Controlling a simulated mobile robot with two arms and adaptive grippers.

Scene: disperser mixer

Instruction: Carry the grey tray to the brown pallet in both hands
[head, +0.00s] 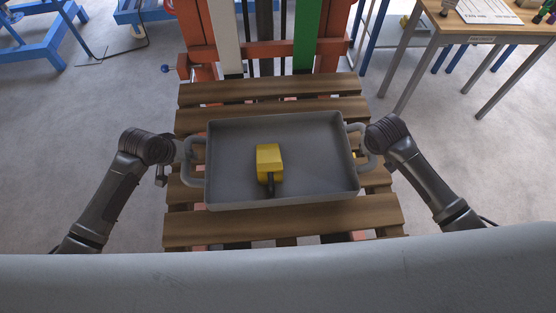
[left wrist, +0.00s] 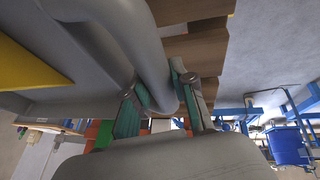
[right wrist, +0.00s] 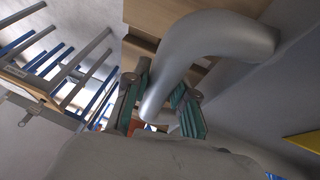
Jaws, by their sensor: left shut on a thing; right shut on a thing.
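The grey tray (head: 225,190) is over the brown pallet (head: 285,222), roughly level, with slats showing in front of and behind it. I cannot tell whether it touches the slats. A yellow block with a dark handle (head: 268,160) lies inside the tray. My left gripper (head: 176,155) is shut on the tray's left handle (head: 193,160); in the left wrist view its green-padded fingers (left wrist: 158,103) flank the grey tube. My right gripper (head: 371,140) is shut on the right handle (head: 362,145); its fingers (right wrist: 160,105) flank the tube in the right wrist view.
The pallet sits against an orange frame (head: 200,55) with a white and a green upright (head: 307,35). A wooden-topped table (head: 480,25) stands at the right. Blue stands (head: 40,45) are at the upper left. The grey floor on both sides of the pallet is mostly clear.

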